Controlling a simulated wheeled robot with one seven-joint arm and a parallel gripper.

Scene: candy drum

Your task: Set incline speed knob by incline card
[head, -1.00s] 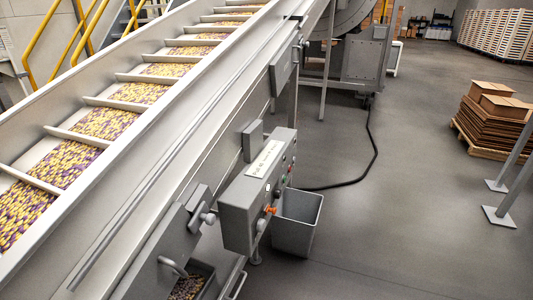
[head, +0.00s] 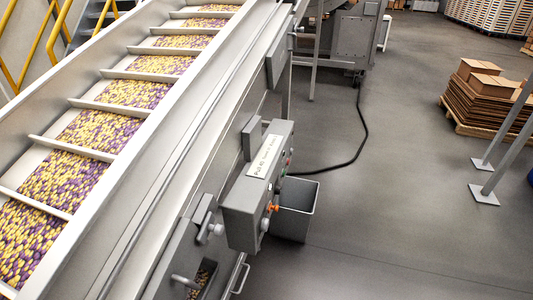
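A grey control box (head: 256,192) is fixed to the right side of the inclined conveyor. A white card with dark printing (head: 264,156) lies on its sloped top; the print is too small to read surely. The box's right face is seen at a steep angle. On it are several small controls, with an orange one (head: 272,208) and a pale round knob (head: 265,224) near the lower front end. I cannot tell which is the incline speed knob or where it points. My gripper is not in view.
The conveyor (head: 105,125) carries yellow and purple candies between cross-slats. A grey bin (head: 294,212) stands just right of the box. A black cable (head: 364,128) runs over the floor. Cardboard on a pallet (head: 484,100) and grey posts (head: 503,150) stand right.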

